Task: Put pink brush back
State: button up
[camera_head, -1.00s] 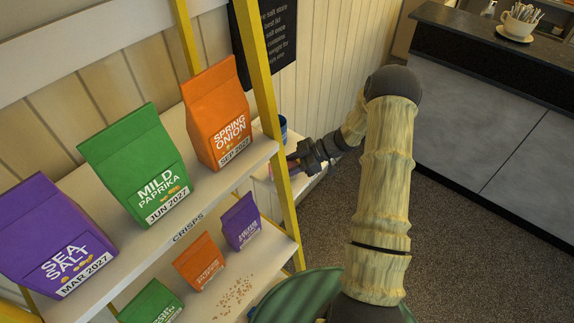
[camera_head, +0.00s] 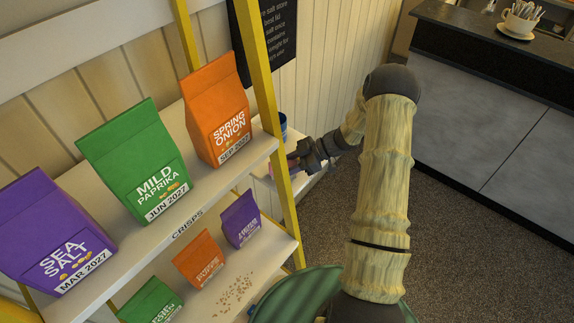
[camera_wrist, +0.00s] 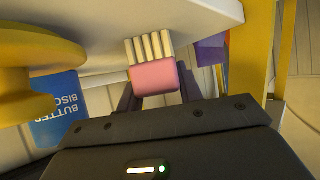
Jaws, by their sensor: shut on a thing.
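The pink brush (camera_wrist: 154,77) is in my gripper (camera_wrist: 159,90) in the wrist view. Its block is pink and its pale bristles point up in that picture, close to the edge of a white board (camera_wrist: 90,25). I cannot tell whether the bristles touch the board. The dark fingers are shut on the brush from both sides. In the head view my gripper (camera_head: 296,160) is beside the yellow shelf post, over a small white surface (camera_head: 310,178). Only a little pink shows there.
A yellow-framed shelf (camera_head: 262,85) with several crisps bags stands left of my arm. A blue container (camera_head: 283,124) is behind the post. In the wrist view, a yellow round object (camera_wrist: 40,60) and a blue packet (camera_wrist: 57,108) are at left. Open floor (camera_head: 450,260) lies right.

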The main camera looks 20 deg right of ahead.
jog(key=o, duration=0.9)
jog(key=shift+o, duration=0.4)
jog(key=o, duration=0.5)
jog(key=shift+p+v, duration=1.65)
jog(key=shift+v, duration=2.35)
